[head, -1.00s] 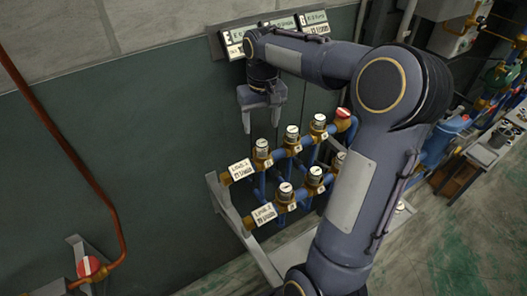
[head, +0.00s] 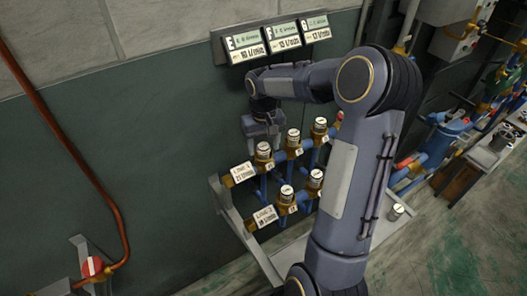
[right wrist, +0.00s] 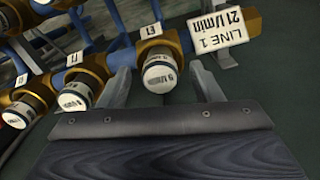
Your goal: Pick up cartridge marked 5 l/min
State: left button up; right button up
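Several white-topped cartridges sit in brass fittings on two blue pipe rows. The nearest cartridge of the upper row (head: 263,150) also shows in the right wrist view (right wrist: 160,72); the print on its top is too small to read surely. My right gripper (right wrist: 160,69) is open, with one finger on each side of this cartridge and a gap to each. In the head view the gripper (head: 263,137) is just above and behind that cartridge, partly hidden. I cannot tell which cartridge reads 5 l/min. My left gripper is not in view.
The Line 1 plate (head: 238,174) reads 21 l/min; the Line 2 plate (head: 264,217) is below. Neighbouring cartridges (right wrist: 75,97) stand close in the row. A sign board (head: 278,40) hangs above. A loose cartridge (head: 396,211) stands at right. A copper pipe (head: 75,150) runs at left.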

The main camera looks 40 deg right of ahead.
jog(key=c, duration=1.1)
jog(key=shift+r, duration=0.15)
